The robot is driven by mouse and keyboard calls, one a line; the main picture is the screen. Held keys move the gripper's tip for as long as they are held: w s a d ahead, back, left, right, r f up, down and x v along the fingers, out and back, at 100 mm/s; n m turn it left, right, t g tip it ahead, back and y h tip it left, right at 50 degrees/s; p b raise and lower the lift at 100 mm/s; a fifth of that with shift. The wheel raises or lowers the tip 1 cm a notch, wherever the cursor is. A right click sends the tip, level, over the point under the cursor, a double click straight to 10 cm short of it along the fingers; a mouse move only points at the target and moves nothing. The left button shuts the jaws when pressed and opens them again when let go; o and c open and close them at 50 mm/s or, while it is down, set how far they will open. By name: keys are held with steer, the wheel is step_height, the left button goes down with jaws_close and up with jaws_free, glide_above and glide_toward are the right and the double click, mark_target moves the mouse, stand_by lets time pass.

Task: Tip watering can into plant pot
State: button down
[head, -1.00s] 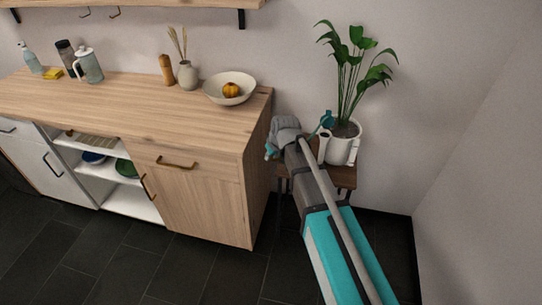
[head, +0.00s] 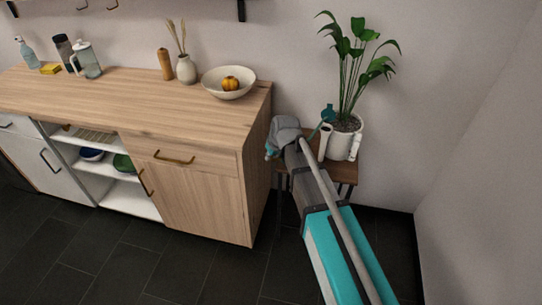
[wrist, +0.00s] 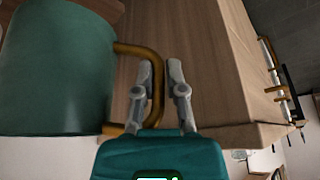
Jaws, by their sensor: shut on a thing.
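The white plant pot (head: 351,124) with a tall leafy plant (head: 352,65) stands upright on a small dark wooden table (head: 347,171) in the head view. The watering can's teal spout (head: 318,129) and rose (head: 328,113) show just left of the pot's rim, pointing up and right; my arm hides the can's body there. In the wrist view the green can body (wrist: 55,75) fills the upper left, with its brass handle (wrist: 133,50) reaching right. My gripper (wrist: 163,75) is shut on that handle. I cannot tell whether any water is flowing.
A wooden counter (head: 130,100) stands left of the small table, with a bowl (head: 216,83) holding an orange fruit near its right end. A vase (head: 186,70) and bottles stand further left. A wall is close behind and right of the plant.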

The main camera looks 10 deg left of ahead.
steer(key=shift+f+b, duration=0.4)
steer(key=shift+f, duration=0.15)
steer(key=r+p, duration=0.2)
steer(key=r+g+p, duration=0.1)
steer(key=shift+s+a+r+y, duration=0.15)
steer(key=shift+s+a+y, duration=0.1)
steer(key=shift+y, duration=0.15)
steer(key=shift+r+p, duration=0.3)
steer(key=shift+p, duration=0.05)
stand_by(0.6)
steer(key=shift+r+m+g+y+p, duration=0.3)
steer(key=shift+r+g+y+p, duration=0.1)
steer(key=shift+r+y+p, duration=0.25)
steer(key=shift+a+r, duration=0.1)
steer(key=shift+r, duration=0.05)
steer(key=shift+r, duration=0.3)
stand_by(0.4)
steer(key=shift+r+p, duration=0.5)
steer(key=shift+p, duration=0.1)
